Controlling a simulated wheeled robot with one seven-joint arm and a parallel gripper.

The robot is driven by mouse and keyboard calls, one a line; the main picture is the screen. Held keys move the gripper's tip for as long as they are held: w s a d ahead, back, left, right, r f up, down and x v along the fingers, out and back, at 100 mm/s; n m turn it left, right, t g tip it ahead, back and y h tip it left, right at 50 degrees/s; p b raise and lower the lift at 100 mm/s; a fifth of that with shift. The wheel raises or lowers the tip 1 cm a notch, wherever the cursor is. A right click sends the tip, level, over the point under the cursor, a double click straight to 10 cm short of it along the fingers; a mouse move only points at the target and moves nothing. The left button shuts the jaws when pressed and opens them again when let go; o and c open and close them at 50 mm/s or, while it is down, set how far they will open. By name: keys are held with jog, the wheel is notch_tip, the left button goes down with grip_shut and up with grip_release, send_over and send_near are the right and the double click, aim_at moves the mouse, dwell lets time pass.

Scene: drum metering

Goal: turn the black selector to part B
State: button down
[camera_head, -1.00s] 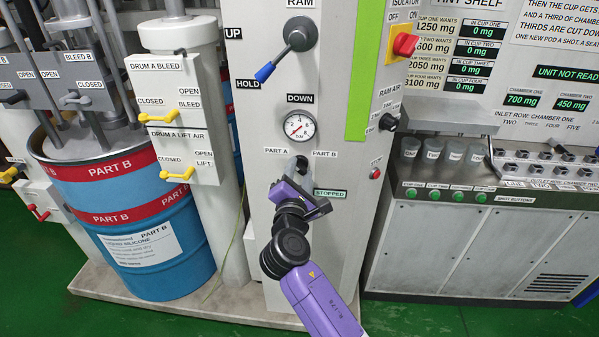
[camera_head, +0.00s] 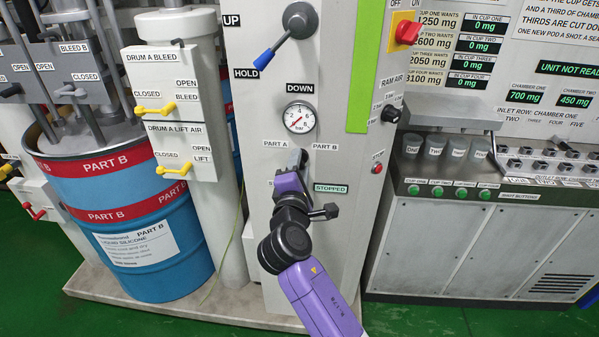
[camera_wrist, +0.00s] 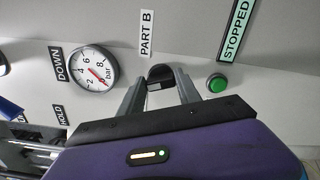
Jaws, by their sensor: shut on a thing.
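The black selector (camera_wrist: 160,74) is a small dark knob on the pale panel, below the pressure gauge. In the wrist view it sits between the two grey fingers of my gripper (camera_wrist: 160,88), which is shut on it. In the head view my gripper (camera_head: 298,160) covers most of the knob, between the PART A label (camera_head: 275,143) and the PART B label (camera_head: 325,147). The PART B label (camera_wrist: 146,33) also shows in the wrist view, turned on its side. I cannot tell which label the selector points at.
The pressure gauge (camera_head: 299,118) and the blue-tipped ram lever (camera_head: 283,50) are above my gripper. A STOPPED sign (camera_head: 331,188) is close on the right, with a green button (camera_wrist: 217,83) near it in the wrist view. A red stop button (camera_head: 377,168) is further right.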

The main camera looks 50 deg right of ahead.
jog(key=m+b, duration=0.1)
jog(key=m, duration=0.1)
jog(key=m+b, duration=0.1)
jog(key=b, duration=0.1)
jog(key=shift+f+m, duration=0.35)
jog(key=shift+m, duration=0.05)
jog(key=shift+f+m+b, duration=0.1)
jog(key=shift+m+b, duration=3.7)
jog(key=shift+m, duration=0.7)
jog(key=c, duration=0.8)
grip_release()
jog(key=shift+c, duration=0.2)
jog(key=shift+a, duration=0.1)
